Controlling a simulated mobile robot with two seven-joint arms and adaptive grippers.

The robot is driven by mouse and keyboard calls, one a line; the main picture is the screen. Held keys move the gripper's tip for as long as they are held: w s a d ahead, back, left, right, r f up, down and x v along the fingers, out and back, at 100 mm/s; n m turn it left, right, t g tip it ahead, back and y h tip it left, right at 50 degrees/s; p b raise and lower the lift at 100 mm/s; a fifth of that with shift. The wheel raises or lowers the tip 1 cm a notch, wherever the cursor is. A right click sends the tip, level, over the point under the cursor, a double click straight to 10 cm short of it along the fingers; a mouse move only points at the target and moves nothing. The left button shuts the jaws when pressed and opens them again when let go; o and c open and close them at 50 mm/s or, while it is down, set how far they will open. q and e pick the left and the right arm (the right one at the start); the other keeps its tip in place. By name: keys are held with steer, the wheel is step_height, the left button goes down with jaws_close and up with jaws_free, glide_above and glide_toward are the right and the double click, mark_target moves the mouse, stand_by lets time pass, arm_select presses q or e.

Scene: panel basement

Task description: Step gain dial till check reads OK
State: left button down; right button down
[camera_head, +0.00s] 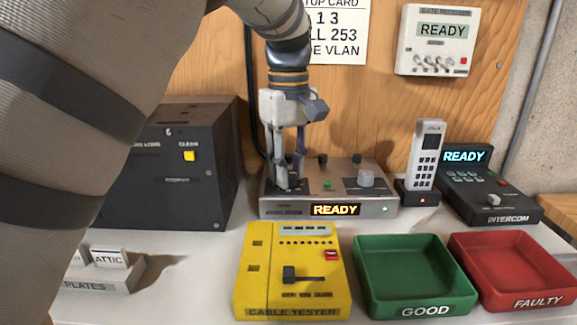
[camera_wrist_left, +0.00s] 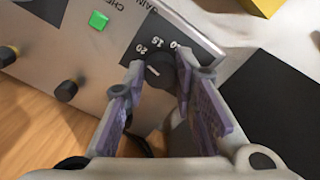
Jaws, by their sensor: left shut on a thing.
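The amplifier (camera_head: 250,208) is a grey box on the bench, and its front display (camera_head: 335,209) reads READY. Its black gain dial (camera_wrist_left: 158,70) shows in the left wrist view, with a white pointer mark and the numbers 20, 15 and 10 beside it; which number the mark meets is hard to tell. My left gripper (camera_head: 290,178) points down over the amplifier's left part and is shut on the dial; its fingers (camera_wrist_left: 158,82) stand on both sides of it. The green check button (camera_wrist_left: 98,20) also shows in the head view (camera_head: 327,184). My right gripper is out of view.
A yellow cable tester (camera_head: 258,285), a green GOOD tray (camera_head: 365,250) and a red FAULTY tray (camera_head: 470,250) stand in front. A handset (camera_head: 426,160) and an intercom (camera_head: 480,195) are right, a black box (camera_head: 185,205) left. A wall unit (camera_head: 440,30) reads READY.

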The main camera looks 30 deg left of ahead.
arm_select(q)
steer(key=c, duration=1.3)
jaws_free()
step_height(320, 180, up, 12)
